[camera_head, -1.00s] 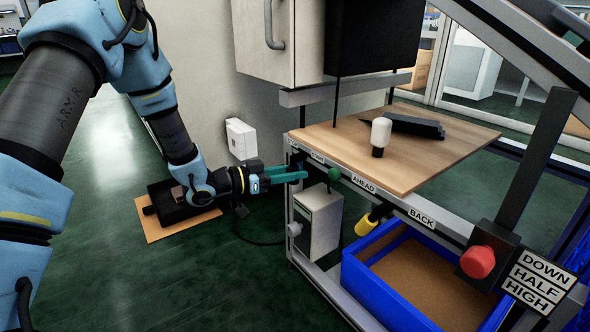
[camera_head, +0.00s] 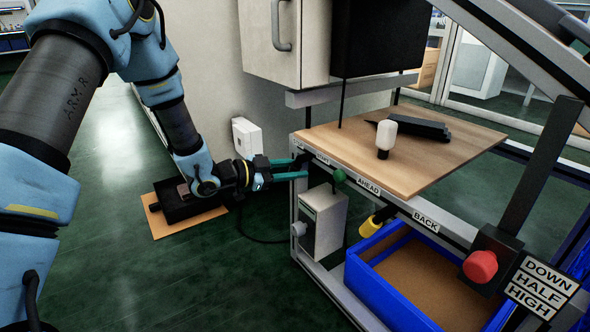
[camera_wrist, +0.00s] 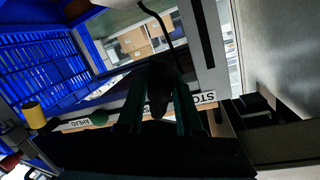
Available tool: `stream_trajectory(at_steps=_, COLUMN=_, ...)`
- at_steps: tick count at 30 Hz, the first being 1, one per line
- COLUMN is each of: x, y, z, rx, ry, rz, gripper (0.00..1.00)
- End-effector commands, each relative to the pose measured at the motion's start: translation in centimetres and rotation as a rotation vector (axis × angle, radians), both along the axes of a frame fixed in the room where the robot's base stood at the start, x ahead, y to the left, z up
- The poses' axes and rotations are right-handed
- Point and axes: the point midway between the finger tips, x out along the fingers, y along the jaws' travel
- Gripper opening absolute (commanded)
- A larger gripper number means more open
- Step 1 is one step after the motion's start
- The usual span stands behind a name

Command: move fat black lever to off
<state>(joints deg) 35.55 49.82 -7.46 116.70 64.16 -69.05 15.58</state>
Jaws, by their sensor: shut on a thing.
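A thick black lever (camera_wrist: 160,90) stands between the two green fingers of my gripper (camera_wrist: 163,98) in the wrist view. The fingers are shut on it, one on each side. In the head view my gripper (camera_head: 300,167) is at the left end of the bench's front rail, at the corner post. The lever there is small and mostly hidden by the fingers. A white label reading "STO" (camera_wrist: 207,97), partly covered, is right of the lever in the wrist view. The rail also carries labels AHEAD (camera_head: 369,187) and BACK (camera_head: 425,221).
Close to the right of my gripper are a green-knobbed lever (camera_head: 339,175) and a yellow-knobbed one (camera_head: 370,226). A red-knobbed lever (camera_head: 480,266) is farther right. A grey box (camera_head: 323,222) and blue bin (camera_head: 384,297) are below. The wooden top (camera_head: 420,168) is above.

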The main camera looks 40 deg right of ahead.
Motion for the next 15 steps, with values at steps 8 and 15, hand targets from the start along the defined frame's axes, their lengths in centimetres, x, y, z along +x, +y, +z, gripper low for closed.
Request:
stream_trajectory(at_steps=8, x=0.11, y=0.09, z=-0.11, rx=0.003, ry=-0.002, rz=0.002, gripper=0.0)
stream_trajectory(at_steps=15, x=0.08, y=0.06, z=-0.06, rx=0.002, ry=-0.002, rz=0.002, gripper=0.58)
